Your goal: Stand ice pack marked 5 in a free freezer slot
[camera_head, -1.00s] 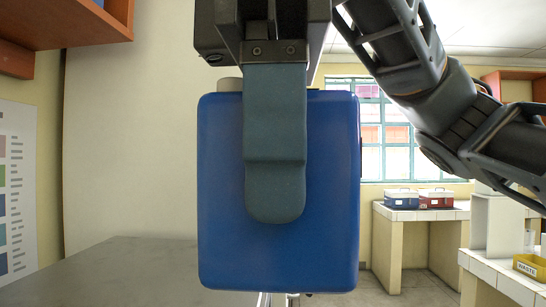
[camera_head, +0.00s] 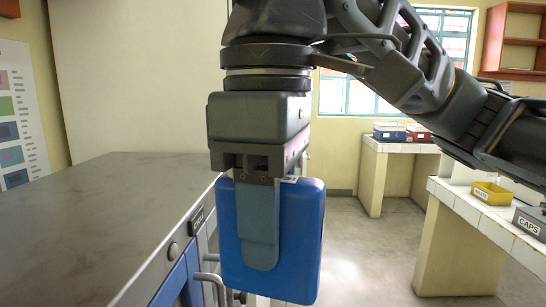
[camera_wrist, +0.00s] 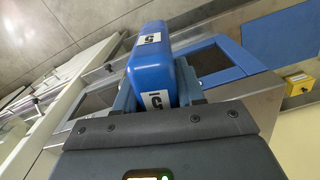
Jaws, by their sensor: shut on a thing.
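My gripper (camera_head: 262,258) is shut on the blue ice pack (camera_head: 303,235), with one finger flat along its broad near face. The pack hangs upright below the gripper, beside the front edge of a steel worktop. In the wrist view the pack (camera_wrist: 150,70) carries white labels marked 5 and sits between both fingers.
The steel worktop (camera_head: 110,215) fills the left, with blue fronts (camera_head: 172,285) and bar handles under its edge. A tiled bench at right holds a yellow bin (camera_head: 492,193) and a grey CAPS bin (camera_head: 530,221). Blue and red boxes stand on the far bench. Floor between is clear.

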